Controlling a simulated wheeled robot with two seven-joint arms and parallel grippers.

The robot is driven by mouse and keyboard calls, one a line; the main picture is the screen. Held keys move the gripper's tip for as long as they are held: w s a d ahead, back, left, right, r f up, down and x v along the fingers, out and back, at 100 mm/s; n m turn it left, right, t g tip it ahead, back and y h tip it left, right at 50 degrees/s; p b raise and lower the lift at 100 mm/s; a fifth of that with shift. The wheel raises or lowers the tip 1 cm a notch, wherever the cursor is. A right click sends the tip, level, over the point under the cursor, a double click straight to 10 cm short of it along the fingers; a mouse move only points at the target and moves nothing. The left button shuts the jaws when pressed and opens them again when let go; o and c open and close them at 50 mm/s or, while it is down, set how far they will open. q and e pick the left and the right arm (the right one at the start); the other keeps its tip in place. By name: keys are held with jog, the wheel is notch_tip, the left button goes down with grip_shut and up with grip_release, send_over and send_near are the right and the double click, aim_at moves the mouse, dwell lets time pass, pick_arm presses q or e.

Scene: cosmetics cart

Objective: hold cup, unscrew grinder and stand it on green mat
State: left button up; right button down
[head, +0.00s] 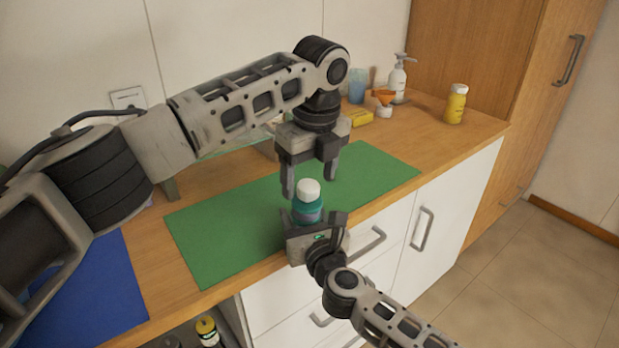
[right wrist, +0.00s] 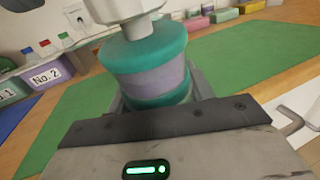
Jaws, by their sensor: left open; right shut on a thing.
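The teal cup (head: 308,211) with a pale band is upright in my right gripper (head: 313,219), which is shut on it over the front edge of the green mat (head: 225,240). The cup also shows large in the right wrist view (right wrist: 150,72). The white grinder (head: 308,188) sits on top of the cup; its lower part shows at the top of the right wrist view (right wrist: 122,12). My left gripper (head: 309,184) points down with open fingers on either side above the grinder, and I cannot tell if they touch it.
A blue mat (head: 95,290) lies at the left. A yellow bottle (head: 456,104), a white pump bottle (head: 397,80) and a yellow block (head: 358,118) stand at the back right. Labelled bins (right wrist: 45,72) stand along the back. The right part of the green mat is clear.

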aim_at(307, 205)
pick_arm(q)
jog(key=f, duration=0.7)
jog(key=shift+w+a, duration=0.25)
jog(key=shift+w, duration=0.15)
jog(key=shift+c, duration=0.3)
jog(key=c, duration=0.9)
jog(key=n, duration=0.3)
jog(key=shift+c, duration=0.2)
